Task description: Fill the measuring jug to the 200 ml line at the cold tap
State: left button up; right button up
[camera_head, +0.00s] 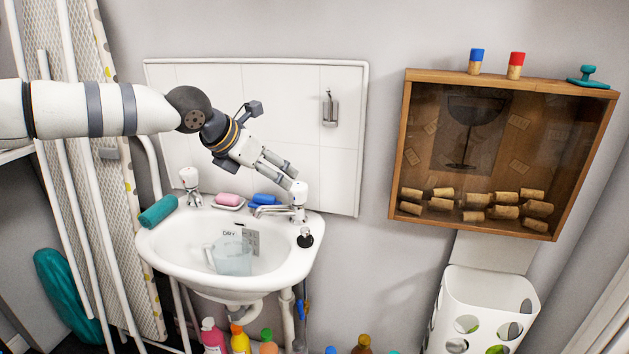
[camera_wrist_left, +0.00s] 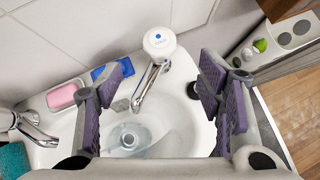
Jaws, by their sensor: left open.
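The clear measuring jug (camera_head: 233,262) stands in the white sink (camera_head: 165,252). It also shows in the left wrist view (camera_wrist_left: 127,140), partly below the spout; its lines and any water are too small to read. The cold tap (camera_head: 299,196) is at the sink's back right, its white knob ringed in blue (camera_wrist_left: 159,42). My left gripper (camera_head: 284,178) is open and empty just above and behind the tap. In the left wrist view the knob lies between its spread purple-padded fingers (camera_wrist_left: 163,92), with gaps on both sides. My right gripper is in neither view.
Another tap (camera_head: 190,178) stands at the sink's left back. Between the taps lie pink soap (camera_head: 228,199) and a blue item (camera_head: 264,199). A teal roll (camera_head: 158,211) is on the left rim, a black plug (camera_head: 305,238) on the right. A cork-filled box (camera_head: 405,145) hangs right.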

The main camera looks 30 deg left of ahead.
aim_at(294, 187)
pick_arm(q)
jog(key=x, duration=0.1)
jog(key=b+x, duration=0.1)
jog(key=x, duration=0.2)
jog(key=shift+f+b, duration=0.4)
jog(key=shift+f, duration=0.2)
jog(key=b+x, duration=0.1)
jog(key=x, duration=0.4)
jog(key=shift+w+f, duration=0.1)
jog(key=shift+w, duration=0.25)
jog(key=shift+w+f+b, duration=0.2)
jog(key=shift+w+b, duration=0.15)
jog(key=shift+w, duration=0.15)
jog(key=shift+w+d+r, duration=0.1)
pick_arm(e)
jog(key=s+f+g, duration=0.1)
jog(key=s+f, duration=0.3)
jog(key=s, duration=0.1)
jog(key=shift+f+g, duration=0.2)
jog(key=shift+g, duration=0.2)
